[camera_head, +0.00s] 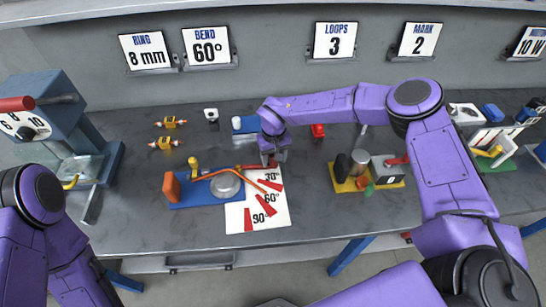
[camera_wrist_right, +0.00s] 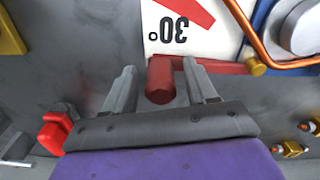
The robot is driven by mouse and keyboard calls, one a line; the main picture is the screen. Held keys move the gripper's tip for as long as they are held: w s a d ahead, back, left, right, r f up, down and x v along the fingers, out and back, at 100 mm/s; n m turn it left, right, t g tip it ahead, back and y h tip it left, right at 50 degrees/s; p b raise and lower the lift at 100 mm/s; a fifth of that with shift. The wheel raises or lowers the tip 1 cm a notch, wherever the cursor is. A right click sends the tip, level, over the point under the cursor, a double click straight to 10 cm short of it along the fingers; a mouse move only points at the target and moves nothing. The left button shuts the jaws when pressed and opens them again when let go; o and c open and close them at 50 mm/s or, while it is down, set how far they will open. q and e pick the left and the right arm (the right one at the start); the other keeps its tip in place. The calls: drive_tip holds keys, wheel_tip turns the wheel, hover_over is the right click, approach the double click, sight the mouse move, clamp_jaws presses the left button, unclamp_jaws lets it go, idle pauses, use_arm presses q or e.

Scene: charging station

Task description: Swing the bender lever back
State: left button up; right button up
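The bender has a blue base (camera_head: 205,194), a round grey die (camera_head: 226,186), an orange block (camera_head: 171,187) and a yellow peg (camera_head: 194,163). A bent copper rod (camera_head: 250,182) passes by the die. The red bender lever (camera_wrist_right: 232,67) points right from the base, along the far edge of the white angle card (camera_head: 238,220), near its 30° mark. My right gripper (camera_head: 273,160) is over the lever's end. In the right wrist view, its open fingers (camera_wrist_right: 160,75) straddle the upright red handle (camera_wrist_right: 160,80), with gaps on both sides. My left gripper is out of view; only its arm shows.
A blue press-like machine (camera_head: 60,110) stands at the left. Small yellow parts (camera_head: 168,122) lie behind the bender. A yellow-based fixture (camera_head: 350,184) with a grey box (camera_head: 385,172) stands to the right. Bare table lies between it and the card.

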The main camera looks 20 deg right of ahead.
wheel_tip(320, 180, up, 11)
drive_tip(key=b, duration=0.2)
drive_tip(key=shift+f+b, duration=0.2)
drive_tip(key=shift+b, duration=0.1)
idle(0.4)
